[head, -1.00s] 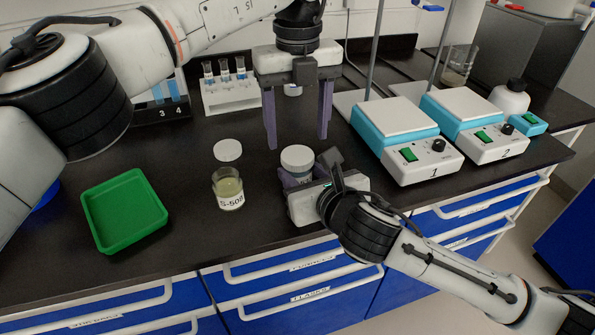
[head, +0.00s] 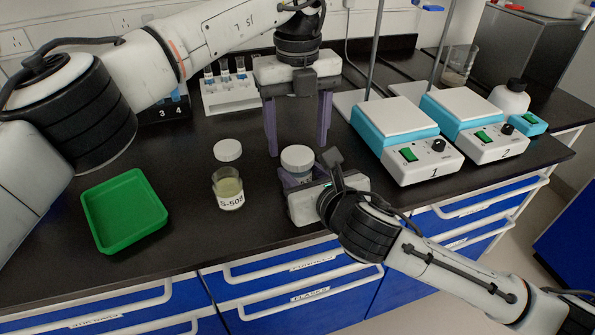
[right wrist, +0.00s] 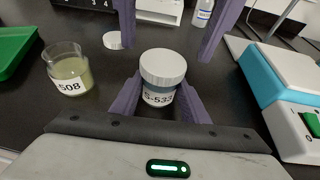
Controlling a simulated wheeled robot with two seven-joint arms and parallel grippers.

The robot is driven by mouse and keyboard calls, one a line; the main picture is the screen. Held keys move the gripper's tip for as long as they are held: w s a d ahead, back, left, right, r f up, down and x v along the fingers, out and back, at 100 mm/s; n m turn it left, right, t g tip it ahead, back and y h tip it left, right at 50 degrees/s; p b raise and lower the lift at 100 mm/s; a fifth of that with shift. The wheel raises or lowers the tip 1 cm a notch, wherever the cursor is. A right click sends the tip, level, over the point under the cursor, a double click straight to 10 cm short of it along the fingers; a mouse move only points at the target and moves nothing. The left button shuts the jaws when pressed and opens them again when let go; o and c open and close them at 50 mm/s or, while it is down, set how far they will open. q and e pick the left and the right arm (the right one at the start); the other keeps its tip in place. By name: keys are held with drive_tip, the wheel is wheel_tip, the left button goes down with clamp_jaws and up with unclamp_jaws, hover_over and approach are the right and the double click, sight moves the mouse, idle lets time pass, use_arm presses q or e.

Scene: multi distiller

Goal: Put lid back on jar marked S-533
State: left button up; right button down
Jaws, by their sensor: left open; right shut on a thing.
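The jar marked S-533 (right wrist: 158,97) stands upright on the bench, with a white lid (right wrist: 163,66) on its top; the lid also shows in the head view (head: 297,157). I cannot tell whether it is screwed tight. My right gripper (right wrist: 160,95) is shut around the jar's body from the front. My left gripper (head: 297,150) is open and points down, its purple fingers spread above and behind the lid, apart from it. In the right wrist view its fingers stand to either side beyond the jar.
An open jar marked S-508 (head: 229,190) stands left of S-533, with a loose white lid (head: 228,150) behind it. A green tray (head: 107,243) lies further left. Hotplates (head: 408,158) with upright rods stand on the right. A white vial rack (head: 229,97) is at the back.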

use_arm(q)
drive_tip(key=shift+f, duration=1.45)
drive_tip(key=shift+c, duration=0.2)
drive_tip(key=c, duration=1.1)
drive_tip(key=o, duration=1.2)
drive_tip(key=shift+r, duration=0.1)
drive_tip(key=shift+r, duration=2.2)
drive_tip(key=o, duration=0.5)
drive_tip(key=shift+o, duration=0.2)
